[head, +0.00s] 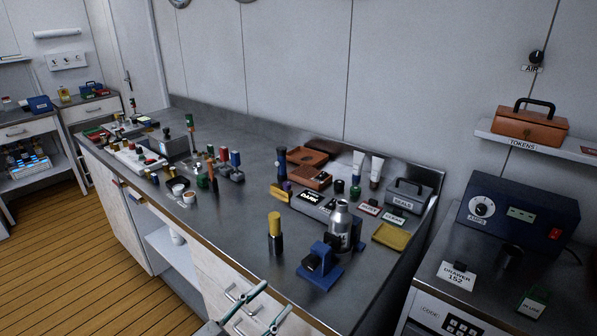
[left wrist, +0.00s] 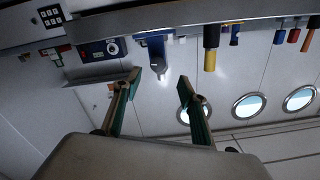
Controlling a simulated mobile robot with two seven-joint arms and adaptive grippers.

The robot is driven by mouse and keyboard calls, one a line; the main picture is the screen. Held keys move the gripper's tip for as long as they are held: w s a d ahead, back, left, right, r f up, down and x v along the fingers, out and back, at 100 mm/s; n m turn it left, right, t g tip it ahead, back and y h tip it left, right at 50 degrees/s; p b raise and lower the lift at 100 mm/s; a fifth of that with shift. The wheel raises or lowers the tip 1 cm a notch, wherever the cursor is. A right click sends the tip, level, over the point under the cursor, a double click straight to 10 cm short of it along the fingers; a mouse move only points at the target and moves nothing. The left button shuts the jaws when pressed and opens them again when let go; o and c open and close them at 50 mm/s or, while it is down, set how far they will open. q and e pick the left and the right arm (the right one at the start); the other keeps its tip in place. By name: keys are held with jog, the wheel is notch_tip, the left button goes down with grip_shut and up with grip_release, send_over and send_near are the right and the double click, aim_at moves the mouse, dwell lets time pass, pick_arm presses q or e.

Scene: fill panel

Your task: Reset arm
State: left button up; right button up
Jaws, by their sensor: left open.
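My left gripper (head: 278,295) is at the bottom of the head view, in front of the steel bench's front edge. Its two green and grey fingers are apart, with nothing between them. In the left wrist view the open fingers (left wrist: 160,82) also show empty, and the picture looks upside down. The blue stand (head: 320,268) and the yellow-topped black cylinder (head: 275,232) stand on the bench beyond the fingers, apart from them. My right gripper is in neither view.
The steel bench (head: 240,235) holds a metal bottle (head: 341,226), a yellow tray (head: 391,236), a grey SEALS box (head: 408,196) and several small tools. A blue dial unit (head: 515,218) stands on the cabinet at right. A white drawer front (head: 215,282) lies below the bench edge.

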pick_arm(q)
jog(key=s+a+f+n+g+y, duration=0.1)
jog(key=s+a+f, duration=0.3)
jog(key=f, duration=0.5)
jog(key=s+a+f+n+g+y, duration=0.1)
jog(key=s+a+f+n+y, duration=0.2)
jog(key=f, duration=0.6)
jog(key=s+a+f+n+g+y, duration=0.2)
jog(key=s+a+f+n+y, duration=0.1)
jog(key=s+a+f, duration=0.4)
notch_tip(320, 180, down, 2)
jog(key=shift+s+f+y, duration=0.1)
jog(key=shift+s+y, duration=0.15)
jog(key=shift+y, duration=0.35)
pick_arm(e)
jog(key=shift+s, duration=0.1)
